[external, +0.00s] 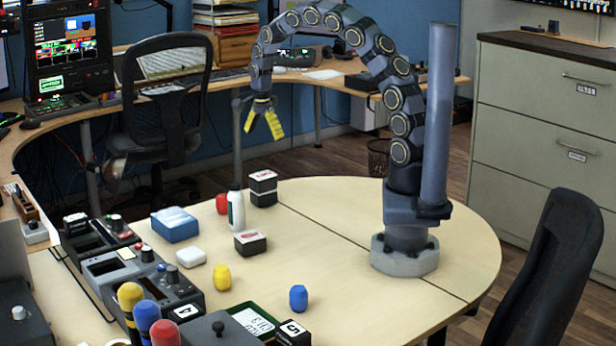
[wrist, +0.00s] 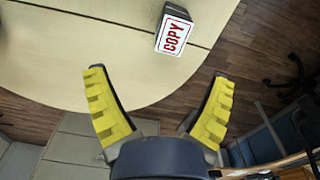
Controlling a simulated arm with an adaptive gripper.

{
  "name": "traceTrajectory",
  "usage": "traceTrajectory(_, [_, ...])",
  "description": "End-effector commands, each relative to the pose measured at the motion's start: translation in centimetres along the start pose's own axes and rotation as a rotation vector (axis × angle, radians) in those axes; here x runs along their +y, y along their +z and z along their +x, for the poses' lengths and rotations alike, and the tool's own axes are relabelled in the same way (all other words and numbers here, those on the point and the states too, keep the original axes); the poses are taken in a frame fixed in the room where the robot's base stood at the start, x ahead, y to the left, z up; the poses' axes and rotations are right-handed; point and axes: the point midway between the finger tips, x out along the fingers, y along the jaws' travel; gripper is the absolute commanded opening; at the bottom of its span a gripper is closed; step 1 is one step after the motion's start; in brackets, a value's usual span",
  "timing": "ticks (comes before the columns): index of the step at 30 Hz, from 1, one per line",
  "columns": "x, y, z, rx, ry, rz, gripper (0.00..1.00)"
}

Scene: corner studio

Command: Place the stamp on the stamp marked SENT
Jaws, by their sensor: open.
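Two black-and-white stamp blocks stand one on the other near the table's far edge in the external view: an upper block (external: 263,177) with red marking on its white top, and a lower block (external: 263,198). In the wrist view the top of a stamp block (wrist: 173,33) reads COPY in red; it looks like this stack. Another such block (external: 250,243) sits alone nearer the camera, its red label too small to read. No label reading SENT is legible. My gripper (external: 263,134) is open and empty, raised above the stack; its yellow fingers also show in the wrist view (wrist: 158,77).
A white bottle (external: 236,209) and a red object (external: 222,204) stand just left of the stack. A blue box (external: 174,224), white block (external: 192,257), yellow object (external: 222,277) and blue object (external: 298,298) are spread nearer the camera.

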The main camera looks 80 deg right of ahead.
Motion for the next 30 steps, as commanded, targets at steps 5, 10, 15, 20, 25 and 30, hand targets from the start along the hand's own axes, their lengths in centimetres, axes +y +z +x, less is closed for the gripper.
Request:
traceTrajectory(5, [6.5,3.7,-5.8,0.027,0.015,-0.423,0.84])
traceTrajectory(10, [14.7,6.4,-9.5,0.011,0.050,-0.885,0.84])
traceTrajectory(15, [23.3,7.7,-11.3,-0.026,0.080,-1.386,0.84])
traceTrajectory(20, [30.2,7.2,-11.8,-0.056,0.102,-1.819,0.84])
traceTrajectory(25, [33.9,6.2,-11.4,-0.068,0.118,-2.102,0.84])
traceTrajectory(30, [34.8,5.8,-11.3,-0.068,0.124,-2.180,0.84])
